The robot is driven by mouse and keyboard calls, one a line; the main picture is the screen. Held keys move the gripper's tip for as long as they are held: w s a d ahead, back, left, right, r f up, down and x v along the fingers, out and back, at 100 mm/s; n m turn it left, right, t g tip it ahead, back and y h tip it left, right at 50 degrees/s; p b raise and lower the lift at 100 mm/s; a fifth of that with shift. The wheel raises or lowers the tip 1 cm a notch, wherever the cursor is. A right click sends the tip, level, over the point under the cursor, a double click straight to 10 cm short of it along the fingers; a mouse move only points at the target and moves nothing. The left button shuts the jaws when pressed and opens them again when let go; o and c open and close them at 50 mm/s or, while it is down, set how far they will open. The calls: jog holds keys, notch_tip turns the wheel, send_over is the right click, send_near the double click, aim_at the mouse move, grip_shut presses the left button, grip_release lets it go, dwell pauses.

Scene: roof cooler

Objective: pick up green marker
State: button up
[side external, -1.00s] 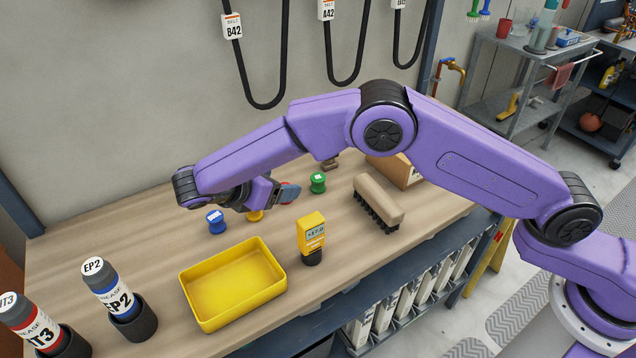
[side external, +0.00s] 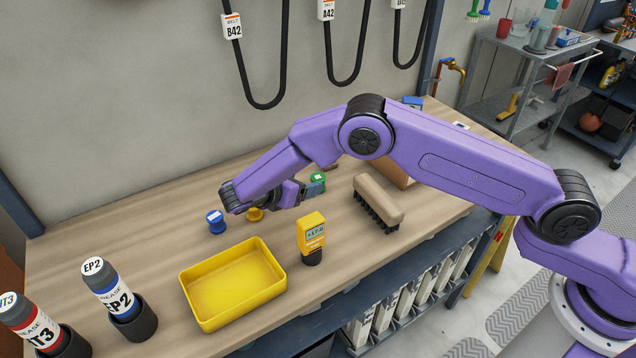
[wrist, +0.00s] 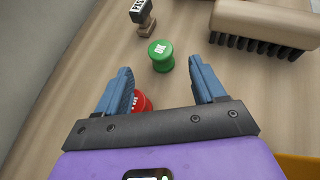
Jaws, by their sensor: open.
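The green marker (side external: 318,177) is a short spool-shaped piece standing upright on the wooden bench, partly covered by my gripper in the side view. My gripper (side external: 314,188) is open and low over the bench, with blue fingers. Its fingers (wrist: 160,75) hold nothing in the wrist view. A red marker (wrist: 142,101) shows partly behind the left finger; in the side view it is hidden.
A blue marker (side external: 216,223) and a yellow marker (side external: 255,214) stand left of the gripper. A brush (side external: 379,198) lies to the right. A yellow meter (side external: 311,234) and yellow tray (side external: 232,310) are nearer the camera. A dark-topped stamp (wrist: 146,16) stands beyond the green marker.

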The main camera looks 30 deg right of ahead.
aim_at(318, 178)
jog(key=shift+x, duration=3.1)
jog(key=shift+d+r, duration=0.1)
jog(key=c, duration=1.1)
